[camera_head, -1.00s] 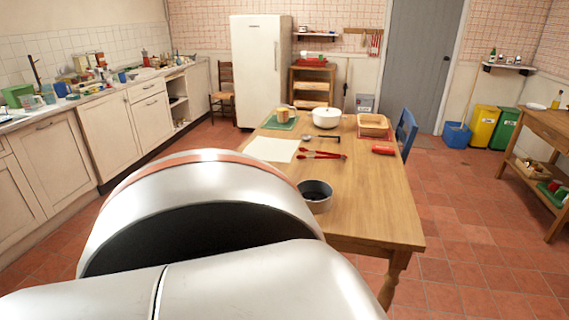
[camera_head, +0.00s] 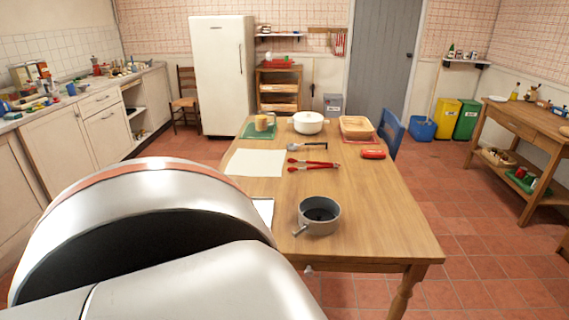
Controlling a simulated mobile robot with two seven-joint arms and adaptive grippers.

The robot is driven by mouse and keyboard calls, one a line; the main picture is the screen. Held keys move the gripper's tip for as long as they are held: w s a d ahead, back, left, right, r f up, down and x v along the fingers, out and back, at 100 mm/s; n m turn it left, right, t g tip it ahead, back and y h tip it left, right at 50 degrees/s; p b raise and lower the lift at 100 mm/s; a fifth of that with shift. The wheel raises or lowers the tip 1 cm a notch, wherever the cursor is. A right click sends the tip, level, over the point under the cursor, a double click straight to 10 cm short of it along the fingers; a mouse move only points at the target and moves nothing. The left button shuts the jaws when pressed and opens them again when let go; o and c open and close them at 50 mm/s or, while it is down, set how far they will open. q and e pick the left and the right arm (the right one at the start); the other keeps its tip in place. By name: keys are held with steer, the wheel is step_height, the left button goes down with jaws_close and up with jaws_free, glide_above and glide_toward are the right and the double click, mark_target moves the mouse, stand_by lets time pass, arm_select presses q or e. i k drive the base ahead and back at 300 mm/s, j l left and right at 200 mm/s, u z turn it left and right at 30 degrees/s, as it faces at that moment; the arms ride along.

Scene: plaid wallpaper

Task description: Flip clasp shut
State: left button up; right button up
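I cannot make out a clasp in the head view. A wooden table (camera_head: 385,222) stands ahead. A grey pot (camera_head: 318,228) with a dark inside and a short handle is near its front edge. Red-handled tongs (camera_head: 313,164) and a small red object (camera_head: 373,154) lie farther back; whether either has a clasp is too small to tell. A white-topped flat item (camera_head: 264,207) shows only its right edge beside my arm, which hides the rest. Neither of my grippers is in view; a large silver part of my arm fills the lower left.
A white sheet (camera_head: 255,162), a dark-handled utensil (camera_head: 306,146), a white lidded pot (camera_head: 308,122), a mug (camera_head: 263,123) on a green mat and a tan basket (camera_head: 357,127) are on the table. A blue chair (camera_head: 391,134) stands at its right. The floor (camera_head: 480,225) right of the table is clear.

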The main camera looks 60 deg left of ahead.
mark_target(294, 234)
steer(key=k+j, duration=0.15)
steer(key=j, duration=0.25)
steer(key=k+j, duration=0.15)
steer(key=j, duration=0.3)
steer(key=k+j, duration=0.15)
steer(key=j, duration=0.25)
steer(key=k+j, duration=0.15)
steer(key=j, duration=0.3)
steer(key=k+j, duration=0.2)
steer(key=j, duration=0.2)
steer(key=k+j, duration=0.15)
steer(key=j, duration=0.3)
steer(key=k+j, duration=0.15)
steer(key=j, duration=0.25)
steer(key=k+j, duration=0.15)
steer(key=j, duration=0.25)
